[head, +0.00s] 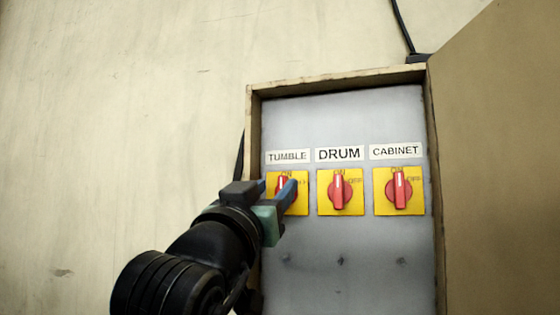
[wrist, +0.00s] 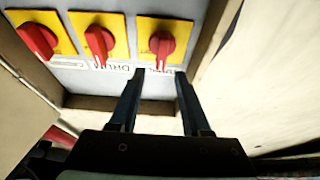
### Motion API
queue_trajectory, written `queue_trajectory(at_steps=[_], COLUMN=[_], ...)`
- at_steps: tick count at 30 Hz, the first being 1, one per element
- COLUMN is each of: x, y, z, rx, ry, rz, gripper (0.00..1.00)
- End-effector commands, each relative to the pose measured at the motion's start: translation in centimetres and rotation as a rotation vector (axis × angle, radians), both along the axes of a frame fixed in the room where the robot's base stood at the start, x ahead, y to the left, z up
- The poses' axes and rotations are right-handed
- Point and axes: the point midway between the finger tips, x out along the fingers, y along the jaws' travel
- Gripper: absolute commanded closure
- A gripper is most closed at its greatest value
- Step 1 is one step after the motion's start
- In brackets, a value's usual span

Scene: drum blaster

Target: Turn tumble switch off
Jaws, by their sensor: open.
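The tumble switch (head: 283,181) is a red rotary knob on a yellow plate under the TUMBLE label (head: 288,156). In the head view my gripper partly hides it, so its angle is hard to read there. In the wrist view, which is turned upside down, the tumble switch (wrist: 162,43) is the rightmost knob, and its handle looks roughly upright. My gripper (head: 276,188) is open and empty in front of it. In the wrist view the two dark fingers of my gripper (wrist: 160,73) point at the knob from either side; contact is not visible.
The drum switch (head: 340,190) and cabinet switch (head: 399,190) sit to the right, handles roughly upright. A wooden frame (head: 250,130) borders the grey panel (head: 340,265). A brown door (head: 500,170) stands open at right. A black cable (head: 404,28) runs above.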

Motion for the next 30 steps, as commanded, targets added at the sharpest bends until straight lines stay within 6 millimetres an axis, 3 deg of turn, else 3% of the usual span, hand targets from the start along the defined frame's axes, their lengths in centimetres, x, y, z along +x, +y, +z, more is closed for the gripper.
queue_trajectory(at_steps=[1,9,20,27,30], x=[0.8,3.4,3.7,3.7,3.7], y=[-0.3,-1.1,-1.2,-1.2,-1.2], z=[1.0,1.7,1.6,1.6,1.6], rx=[0.000,0.001,0.001,0.001,0.001], ry=[0.001,-0.001,-0.002,-0.002,-0.002], rz=[0.000,0.000,0.001,0.001,0.001], gripper=[0.53,0.53,0.53,0.96,1.00])
